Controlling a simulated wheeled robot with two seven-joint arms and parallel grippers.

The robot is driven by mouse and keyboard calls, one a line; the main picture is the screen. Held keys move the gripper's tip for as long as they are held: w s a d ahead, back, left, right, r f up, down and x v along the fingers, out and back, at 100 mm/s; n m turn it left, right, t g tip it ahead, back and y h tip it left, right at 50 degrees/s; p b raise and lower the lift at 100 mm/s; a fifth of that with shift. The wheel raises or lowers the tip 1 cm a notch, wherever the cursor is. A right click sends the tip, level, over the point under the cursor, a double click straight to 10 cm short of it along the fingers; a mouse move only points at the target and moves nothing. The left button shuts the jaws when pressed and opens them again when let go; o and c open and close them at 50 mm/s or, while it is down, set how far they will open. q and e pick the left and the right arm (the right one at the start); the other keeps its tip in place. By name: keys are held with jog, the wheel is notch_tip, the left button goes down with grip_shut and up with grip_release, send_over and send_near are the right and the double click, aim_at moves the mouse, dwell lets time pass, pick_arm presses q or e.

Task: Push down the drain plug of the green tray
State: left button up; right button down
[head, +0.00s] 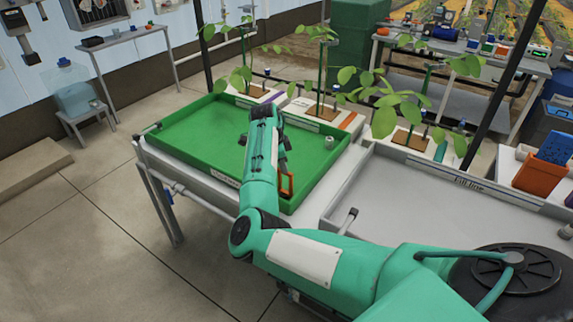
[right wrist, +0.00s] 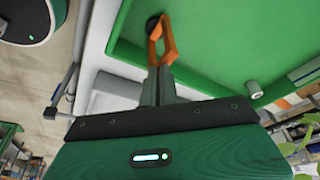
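The green tray (head: 190,138) lies on a pale bench in the middle left of the head view; its floor also shows in the right wrist view (right wrist: 215,50). My right gripper (head: 287,184) reaches down over the tray's near right part. In the right wrist view its orange fingertips (right wrist: 163,20) meet in a closed loop with nothing visible between them. A dark round piece, which looks like the drain plug (right wrist: 152,23), is right at the tips and partly covered by them. I cannot tell whether they touch. In the head view my arm and gripper hide that spot. My left gripper is not in view.
A short grey cylinder (head: 329,142) stands inside the tray's right side. A grey tray (head: 400,195) adjoins on the right. Potted plants (head: 322,105) stand behind the green tray. The tray's left half is clear.

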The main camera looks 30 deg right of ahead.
jog(key=w+a+r+b, duration=0.2)
jog(key=a+r, duration=0.4)
jog(key=r, duration=0.6)
jog(key=shift+w+a, duration=0.2)
jog(key=shift+w, duration=0.4)
